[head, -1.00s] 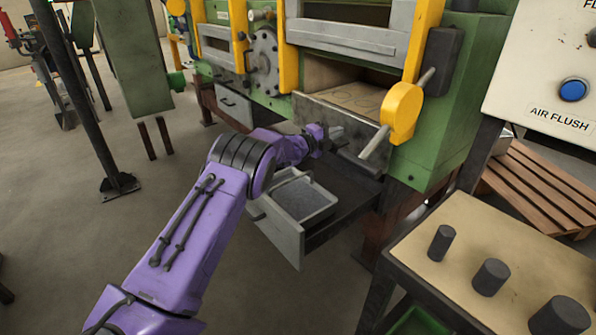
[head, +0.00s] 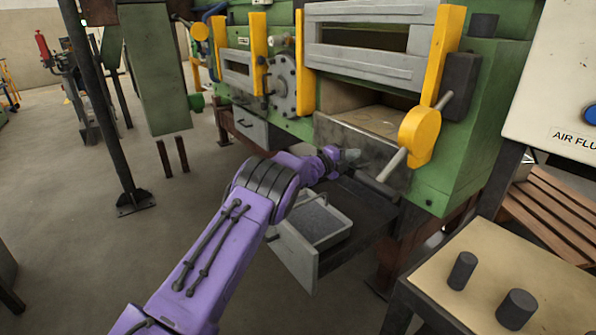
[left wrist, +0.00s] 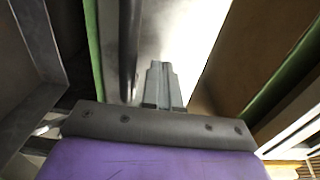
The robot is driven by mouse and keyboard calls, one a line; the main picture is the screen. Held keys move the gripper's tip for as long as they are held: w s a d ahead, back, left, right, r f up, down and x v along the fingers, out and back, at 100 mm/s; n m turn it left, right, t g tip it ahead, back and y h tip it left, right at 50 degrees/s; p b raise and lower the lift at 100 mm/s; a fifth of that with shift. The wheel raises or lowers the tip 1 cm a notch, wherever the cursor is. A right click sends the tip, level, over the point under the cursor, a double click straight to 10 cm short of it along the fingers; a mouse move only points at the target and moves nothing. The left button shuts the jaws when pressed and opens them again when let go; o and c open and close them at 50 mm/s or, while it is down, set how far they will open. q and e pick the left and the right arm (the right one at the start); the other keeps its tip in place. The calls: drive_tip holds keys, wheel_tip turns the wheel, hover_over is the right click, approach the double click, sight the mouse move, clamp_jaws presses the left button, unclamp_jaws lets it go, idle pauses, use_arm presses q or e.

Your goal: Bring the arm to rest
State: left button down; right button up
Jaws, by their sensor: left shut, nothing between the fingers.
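My left arm, purple, reaches in from the bottom of the head view. Its gripper (head: 350,155) is in front of the furnace's lower front plate, above and behind the pulled-out drawer (head: 297,258). In the left wrist view the grey fingers (left wrist: 160,80) are together, with nothing between them. The drawer holds a grey tray-like insert (head: 318,222). Whether the gripper touches the furnace front cannot be told. My right gripper is not in view.
The green furnace (head: 470,130) has an open lower chamber and a yellow lever (head: 420,135) close right of the gripper. A table (head: 430,283) with dark cylinders (head: 462,270) stands at lower right. A dark post (head: 110,120) stands left; open floor lies between.

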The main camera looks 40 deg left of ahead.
use_arm(q)
drive_tip(key=b+v, duration=0.1)
drive_tip(key=v, duration=1.1)
